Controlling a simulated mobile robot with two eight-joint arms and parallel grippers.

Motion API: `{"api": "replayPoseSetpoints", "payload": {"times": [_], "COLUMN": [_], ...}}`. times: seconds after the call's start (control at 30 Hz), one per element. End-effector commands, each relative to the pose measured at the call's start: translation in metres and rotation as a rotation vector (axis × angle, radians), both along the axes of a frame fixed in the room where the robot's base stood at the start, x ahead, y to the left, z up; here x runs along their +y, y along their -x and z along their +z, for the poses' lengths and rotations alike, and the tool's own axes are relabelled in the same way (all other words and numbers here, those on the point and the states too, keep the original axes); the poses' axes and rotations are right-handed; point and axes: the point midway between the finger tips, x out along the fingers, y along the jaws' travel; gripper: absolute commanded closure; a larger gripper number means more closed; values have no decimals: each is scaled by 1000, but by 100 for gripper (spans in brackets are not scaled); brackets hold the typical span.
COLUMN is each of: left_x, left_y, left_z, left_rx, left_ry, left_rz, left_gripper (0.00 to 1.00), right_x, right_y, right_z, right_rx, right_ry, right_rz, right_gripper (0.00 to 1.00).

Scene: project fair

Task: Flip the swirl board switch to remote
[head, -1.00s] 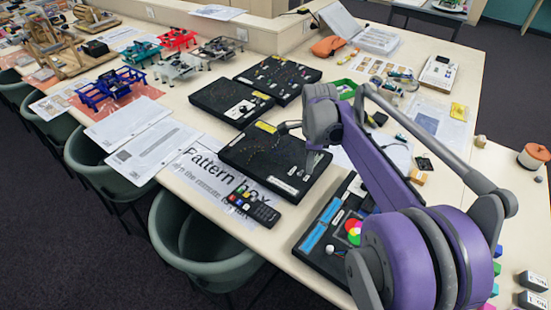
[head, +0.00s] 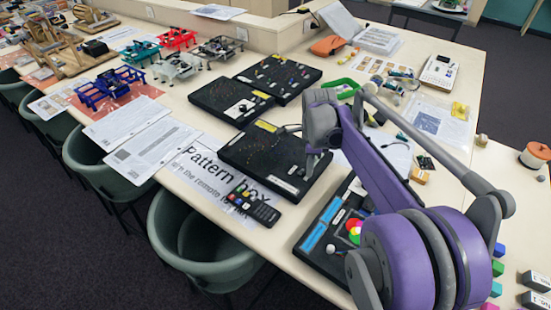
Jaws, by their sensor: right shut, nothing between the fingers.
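A black board (head: 245,152) with a dotted pattern, a yellow label and a white label strip at its front right edge lies mid-table. I take it for the swirl board, but its name cannot be read. No switch or its setting can be made out; part of the board's right side is hidden by my arm. My right gripper (head: 309,172) points down at the board's right edge, shut and empty; I cannot tell if it touches. My left gripper is not in view.
Two more black boards (head: 231,101) (head: 279,78) lie behind. A board with a blue strip (head: 322,226) is partly under my arm. Green chairs (head: 205,240) line the front edge.

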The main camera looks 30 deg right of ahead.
Motion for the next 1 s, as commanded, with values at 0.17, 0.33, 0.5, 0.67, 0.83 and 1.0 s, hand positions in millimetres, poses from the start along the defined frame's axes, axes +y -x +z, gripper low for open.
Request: {"api": "replayPoseSetpoints", "payload": {"times": [0.17,0.33,0.5,0.67,0.83,1.0], "left_x": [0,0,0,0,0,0], "left_y": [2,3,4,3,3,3], "left_z": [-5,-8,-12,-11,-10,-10], "left_rx": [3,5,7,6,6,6], "left_ry": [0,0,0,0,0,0], "left_rz": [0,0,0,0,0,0], "left_gripper": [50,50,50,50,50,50], "right_x": [0,0,0,0,2,4], "right_y": [0,0,0,-1,-4,-8], "right_z": [-7,-12,-17,-16,-15,-15], "right_rx": [1,1,1,0,-1,-1], "right_ry": [-1,-1,-1,0,-1,-1], "right_rz": [0,0,0,0,0,0], "right_gripper": [100,100,100,100,100,100]}}
